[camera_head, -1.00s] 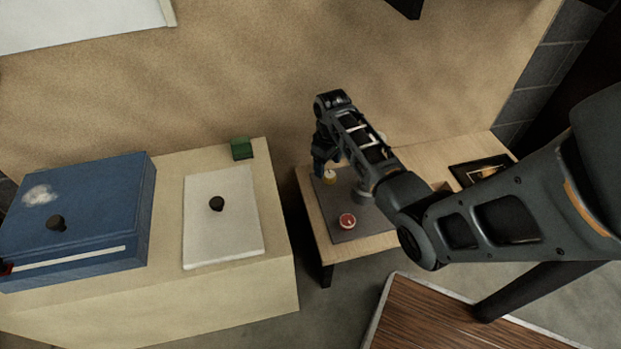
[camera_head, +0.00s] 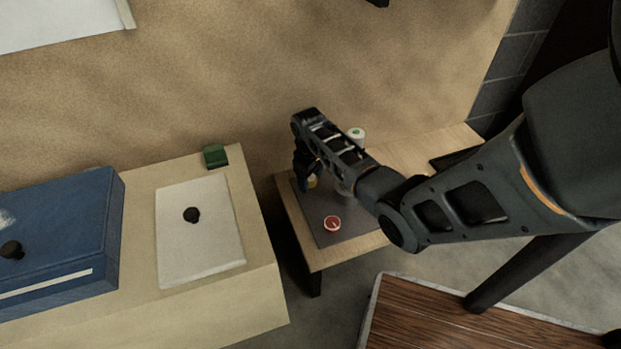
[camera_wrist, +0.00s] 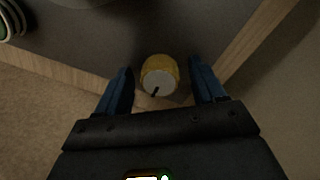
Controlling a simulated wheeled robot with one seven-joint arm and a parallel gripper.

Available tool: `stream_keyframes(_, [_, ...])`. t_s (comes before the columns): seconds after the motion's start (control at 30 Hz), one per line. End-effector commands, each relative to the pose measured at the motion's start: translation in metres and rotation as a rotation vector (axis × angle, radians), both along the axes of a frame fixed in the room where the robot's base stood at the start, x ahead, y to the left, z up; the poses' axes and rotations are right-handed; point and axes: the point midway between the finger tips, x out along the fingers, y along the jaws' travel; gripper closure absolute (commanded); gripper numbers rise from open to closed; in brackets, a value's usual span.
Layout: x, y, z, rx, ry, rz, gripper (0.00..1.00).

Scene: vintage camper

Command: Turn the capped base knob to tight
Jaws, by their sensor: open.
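A yellow knob (camera_wrist: 160,68) with a pale round top and a dark pointer mark stands on a dark grey plate (camera_wrist: 190,28). In the wrist view it sits between the two blue-grey fingers of my gripper (camera_wrist: 161,84), with a gap on each side. My gripper is open and holds nothing. In the head view my gripper (camera_head: 303,178) covers most of the yellow knob (camera_head: 312,182). A red knob (camera_head: 332,223) is nearer the front on the same plate (camera_head: 319,236). I cannot tell from any marking which knob is the capped base one.
The plate lies on a low wooden table (camera_head: 340,257). A grey cylinder (camera_head: 344,189) and a white-and-green round item (camera_head: 356,133) stand near my arm. Left is a cream counter (camera_head: 250,275) with a white panel (camera_head: 200,255), blue box (camera_head: 60,235) and green block (camera_head: 215,157).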

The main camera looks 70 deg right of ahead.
Motion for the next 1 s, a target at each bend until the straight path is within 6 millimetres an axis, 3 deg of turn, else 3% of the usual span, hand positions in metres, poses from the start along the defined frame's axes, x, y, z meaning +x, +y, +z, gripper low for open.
stream_keyframes(0.1, [0.0000, -0.0001, 0.0004, 0.000, 0.000, 0.000, 0.31])
stream_keyframes(0.7, [0.0000, 0.0002, 0.0004, 0.000, 0.000, 0.000, 0.87])
stream_keyframes(1.0, [0.0006, 0.0008, 0.0021, 0.000, 0.000, -0.041, 0.87])
